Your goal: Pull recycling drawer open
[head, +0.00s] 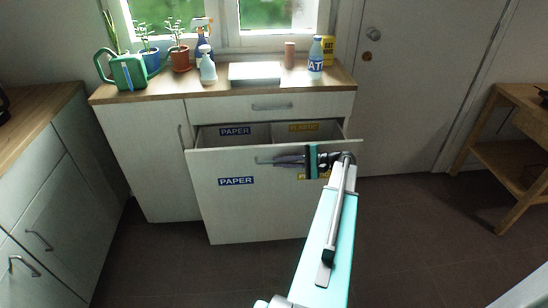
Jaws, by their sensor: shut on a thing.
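The recycling drawer (220,209) is a wide white front, pulled out from the cabinet under the counter. Its open top shows bins labelled PAPER and PLASTIC inside. A blue PAPER label (236,181) is on its front, and a yellow label beside it is partly hidden by my arm. My gripper (300,160) is at the drawer's horizontal handle (264,160), near the top of the front, and is shut on it. The fingertips are dark and small in the view, and part of the handle is hidden behind them.
A shallow closed drawer (272,106) sits above. The wooden counter (213,90) holds a green watering can (128,73), potted plants, bottles and a pale box (255,71). A white door (410,90) and a wooden side table (525,152) are at right. Dark floor is clear around the drawer.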

